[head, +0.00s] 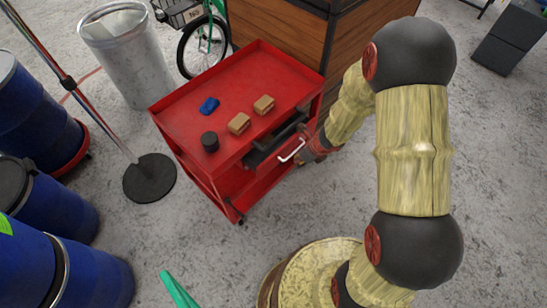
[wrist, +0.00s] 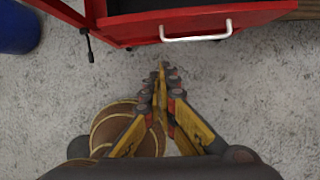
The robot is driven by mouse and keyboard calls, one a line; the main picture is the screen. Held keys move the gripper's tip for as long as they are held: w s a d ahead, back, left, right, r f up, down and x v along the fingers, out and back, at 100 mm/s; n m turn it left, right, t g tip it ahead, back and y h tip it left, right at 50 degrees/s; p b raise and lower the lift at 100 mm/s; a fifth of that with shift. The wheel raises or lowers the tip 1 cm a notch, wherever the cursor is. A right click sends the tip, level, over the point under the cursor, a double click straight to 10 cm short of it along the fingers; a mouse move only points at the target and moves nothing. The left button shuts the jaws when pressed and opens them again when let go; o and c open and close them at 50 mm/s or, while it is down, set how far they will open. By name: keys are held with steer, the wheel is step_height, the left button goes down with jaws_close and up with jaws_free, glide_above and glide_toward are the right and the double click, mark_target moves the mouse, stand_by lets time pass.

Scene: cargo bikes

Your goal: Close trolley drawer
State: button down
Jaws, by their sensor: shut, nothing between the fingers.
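The red trolley (head: 240,85) stands in the middle of the head view. Its drawer (head: 262,162) is pulled out on the near right side, with the dark inside showing. The pale metal handle (head: 291,150) is on the drawer front. In the wrist view the red drawer front (wrist: 130,32) and the handle (wrist: 195,38) cross the top. My gripper (wrist: 163,68) is shut and empty, with its tips in front of the drawer front, below and left of the handle in the picture. In the head view my gripper (head: 308,154) is beside the handle, partly hidden by my arm.
Small blocks (head: 264,104), a blue item (head: 209,105) and a black cylinder (head: 210,141) sit on the trolley top. A post on a round base (head: 150,178), a metal bin (head: 130,60) and blue barrels (head: 90,270) stand left. Wooden panels (head: 275,35) stand behind.

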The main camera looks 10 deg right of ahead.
mark_target(275, 152)
steer(key=shift+n, duration=0.4)
steer(key=w+a+f+b, duration=0.4)
steer(key=w+f, duration=0.2)
steer(key=f, duration=0.3)
steer(key=shift+a+f, duration=0.15)
steer(key=shift+a, duration=0.15)
steer(key=shift+w, duration=0.1)
steer(key=w+a+p, duration=0.2)
steer(key=w, duration=0.1)
steer(key=shift+w+a, duration=0.35)
steer(key=shift+w, duration=0.05)
